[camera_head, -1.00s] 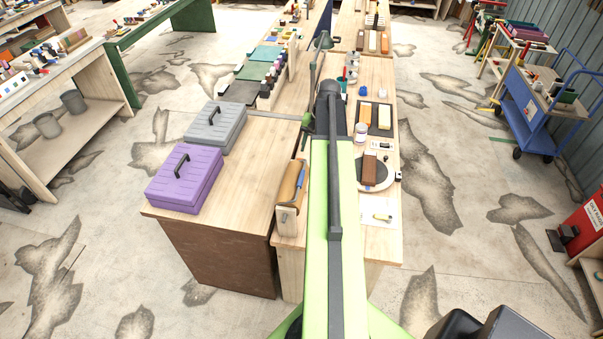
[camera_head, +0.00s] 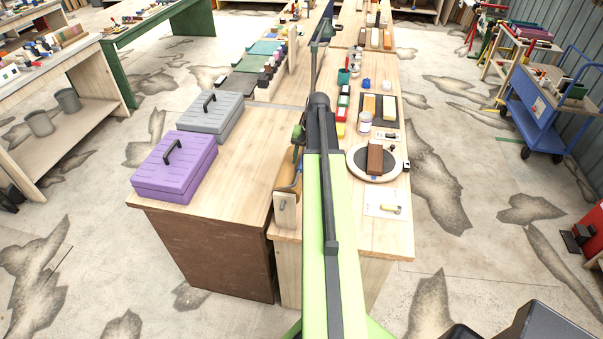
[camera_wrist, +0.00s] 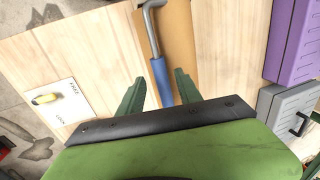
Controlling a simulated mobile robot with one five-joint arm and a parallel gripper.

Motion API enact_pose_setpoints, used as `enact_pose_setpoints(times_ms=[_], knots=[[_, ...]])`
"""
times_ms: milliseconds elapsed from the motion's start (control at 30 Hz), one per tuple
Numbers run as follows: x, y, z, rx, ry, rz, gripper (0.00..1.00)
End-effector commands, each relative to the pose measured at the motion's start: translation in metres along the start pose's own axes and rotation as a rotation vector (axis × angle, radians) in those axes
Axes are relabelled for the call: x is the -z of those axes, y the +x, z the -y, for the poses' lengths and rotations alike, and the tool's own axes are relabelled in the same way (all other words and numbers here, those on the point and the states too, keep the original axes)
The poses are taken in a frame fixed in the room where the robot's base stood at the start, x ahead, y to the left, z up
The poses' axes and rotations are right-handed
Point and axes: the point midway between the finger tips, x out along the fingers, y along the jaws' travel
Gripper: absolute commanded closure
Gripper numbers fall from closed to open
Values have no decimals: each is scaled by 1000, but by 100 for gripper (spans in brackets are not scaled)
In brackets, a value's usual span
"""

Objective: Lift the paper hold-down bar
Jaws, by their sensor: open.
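A grey bent metal bar (camera_wrist: 153,32) with a blue grip (camera_wrist: 162,82) lies along a brown paper roll (camera_wrist: 180,45) in the wrist view; I take it as the hold-down bar. In the head view the brown roll (camera_head: 284,178) sits by a wooden end block (camera_head: 285,211) on the bench, partly hidden by my arm. My gripper (camera_wrist: 160,88) is open, its two green fingers apart on either side of the blue grip's lower end in the picture. Whether the fingers reach down to its height, I cannot tell.
A purple toolbox (camera_head: 174,167) and a grey toolbox (camera_head: 211,115) stand left of the roll. To its right are a white card with a yellow lever (camera_head: 390,209) and a round board with a brown block (camera_head: 375,157). Bare bench top lies between toolboxes and roll.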

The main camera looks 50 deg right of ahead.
Motion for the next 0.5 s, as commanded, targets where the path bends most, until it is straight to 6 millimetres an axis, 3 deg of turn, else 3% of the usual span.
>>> enact_pose_setpoints(times_ms=[67, 333, 500], knots=[[0, 11, -1, 0, 0, 0, 59], [0, 9, 0, 0, 0, 0, 59], [0, 9, 0, 0, 1, 0, 81]])
